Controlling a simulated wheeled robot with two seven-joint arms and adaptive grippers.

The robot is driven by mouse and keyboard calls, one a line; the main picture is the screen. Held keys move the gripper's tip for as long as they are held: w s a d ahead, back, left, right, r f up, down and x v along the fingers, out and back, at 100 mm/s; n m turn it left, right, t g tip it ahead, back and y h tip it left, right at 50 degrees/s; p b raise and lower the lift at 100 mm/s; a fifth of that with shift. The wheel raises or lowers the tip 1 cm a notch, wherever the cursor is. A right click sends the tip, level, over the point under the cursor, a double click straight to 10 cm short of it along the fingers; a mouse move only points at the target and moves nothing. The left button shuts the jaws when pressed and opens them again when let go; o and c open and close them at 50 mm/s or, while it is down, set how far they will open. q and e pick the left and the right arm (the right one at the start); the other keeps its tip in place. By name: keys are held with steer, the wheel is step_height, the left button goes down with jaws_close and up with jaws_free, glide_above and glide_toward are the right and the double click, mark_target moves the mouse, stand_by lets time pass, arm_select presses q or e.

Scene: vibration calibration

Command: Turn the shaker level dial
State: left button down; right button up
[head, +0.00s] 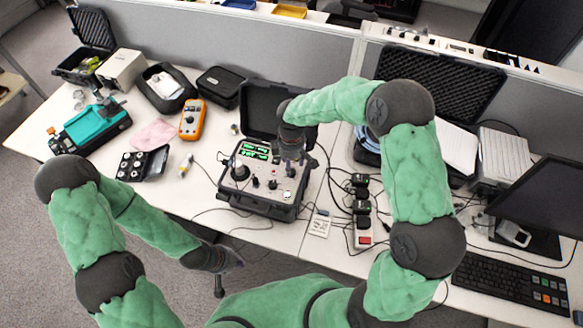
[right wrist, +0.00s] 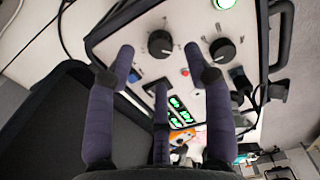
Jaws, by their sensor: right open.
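The shaker calibrator is a light panel (head: 243,187) in an open black case on the table, with green displays and several knobs. Its panel fills the top of the right wrist view, with two black dials, one on the left (right wrist: 160,44) and one on the right (right wrist: 222,50). I cannot read which is the shaker level dial. My right gripper (head: 296,166) is above the panel's right side, open and empty. In its wrist view the spread fingers (right wrist: 160,68) point at the panel, apart from both dials. My left gripper (head: 225,272) hangs low before the table's front edge; its fingers are unclear.
An orange multimeter (head: 192,119), a pink cloth (head: 155,134) and a small black case (head: 142,164) lie left of the calibrator. A power strip (head: 362,210) with cables is to the right. A keyboard (head: 510,286) and monitor (head: 535,212) stand further right.

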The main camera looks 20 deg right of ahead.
mark_target(292, 171)
step_height(292, 171, up, 8)
stand_by(0.8)
